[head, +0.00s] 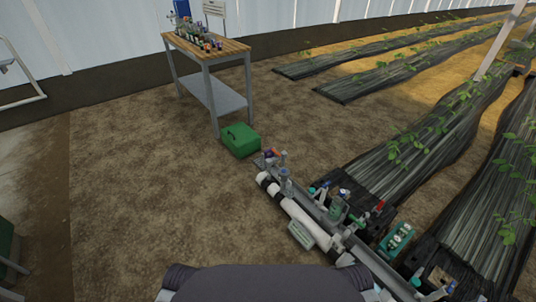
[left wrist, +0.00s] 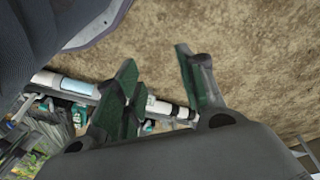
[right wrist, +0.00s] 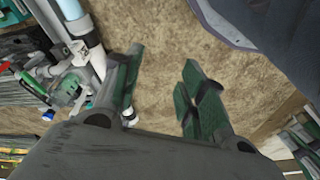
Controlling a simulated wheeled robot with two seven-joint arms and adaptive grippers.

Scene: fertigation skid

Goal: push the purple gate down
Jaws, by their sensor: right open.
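The skid's white pipe (head: 300,217) runs diagonally in the head view, with several valves and fittings along it. A small purple part (head: 267,154) shows at its far end, beside a red-orange part; it is too small to tell its position or whether it is the gate. My left gripper (left wrist: 155,62) is open and empty in the left wrist view, with pipework behind its fingers. My right gripper (right wrist: 163,60) is open and empty over soil in the right wrist view, with the pipework to its left. Neither gripper shows in the head view.
A green box (head: 240,140) sits on the soil beyond the pipe's far end. A wooden-topped table (head: 207,50) with bottles stands behind it. Black-covered plant beds (head: 400,165) lie to the right. A teal crate (head: 396,240) stands by the pipe.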

